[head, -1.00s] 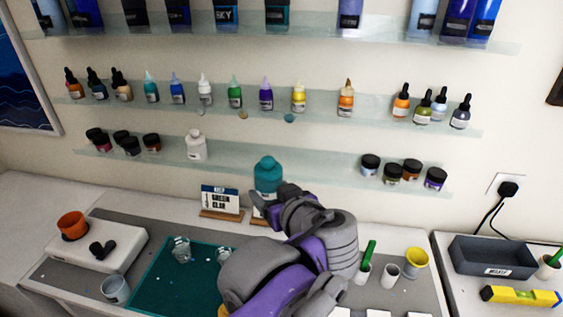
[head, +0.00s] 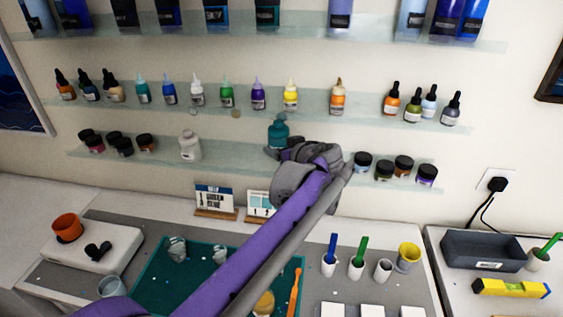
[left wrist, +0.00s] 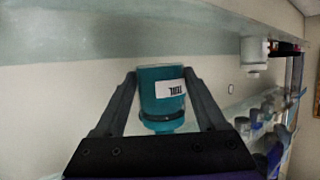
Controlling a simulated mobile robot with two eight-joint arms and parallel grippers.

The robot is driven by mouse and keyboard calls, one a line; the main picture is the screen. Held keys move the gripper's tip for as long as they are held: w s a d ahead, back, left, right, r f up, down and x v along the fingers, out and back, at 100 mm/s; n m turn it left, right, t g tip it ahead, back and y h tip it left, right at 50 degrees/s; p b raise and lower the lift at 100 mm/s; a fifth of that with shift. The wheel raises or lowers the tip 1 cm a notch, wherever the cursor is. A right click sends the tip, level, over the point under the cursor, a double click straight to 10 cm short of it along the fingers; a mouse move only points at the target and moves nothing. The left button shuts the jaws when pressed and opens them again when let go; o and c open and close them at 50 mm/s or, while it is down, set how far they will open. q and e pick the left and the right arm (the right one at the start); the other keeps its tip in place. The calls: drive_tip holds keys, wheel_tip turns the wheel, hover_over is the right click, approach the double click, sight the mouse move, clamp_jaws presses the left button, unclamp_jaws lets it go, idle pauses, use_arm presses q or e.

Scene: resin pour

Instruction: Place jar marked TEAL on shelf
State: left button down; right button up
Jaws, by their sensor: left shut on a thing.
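The teal jar (head: 278,134) is held at the lowest wall shelf (head: 235,158), in the gap between a white bottle and dark-lidded jars. My left gripper (head: 283,151) is shut on it and hides its lower part in the head view. In the left wrist view, the jar (left wrist: 160,92) shows upside down between the two fingers (left wrist: 160,76), with a white label reading TEAL. Its base is close to the shelf (left wrist: 70,38); I cannot tell whether they touch. My right gripper is not in view.
The white bottle (head: 190,146) stands left of the jar on the same shelf. Dark-lidded jars (head: 363,161) stand to the right, near my gripper. The middle shelf (head: 310,113) with several small bottles runs above. Two cards (head: 214,201) stand on the worktop below.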

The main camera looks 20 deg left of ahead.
use_arm(q)
drive_tip(key=shift+s+f, duration=0.25)
drive_tip(key=shift+f, duration=0.35)
wheel_tip(320, 180, down, 3)
drive_tip(key=shift+w+r, duration=0.1)
drive_tip(key=shift+r, duration=0.1)
drive_tip(key=shift+w+f, duration=0.2)
drive_tip(key=shift+f, duration=0.2)
unclamp_jaws()
drive_tip(key=shift+f, duration=0.15)
drive_tip(key=shift+s+d+r, duration=0.25)
drive_tip(key=v, duration=1.1)
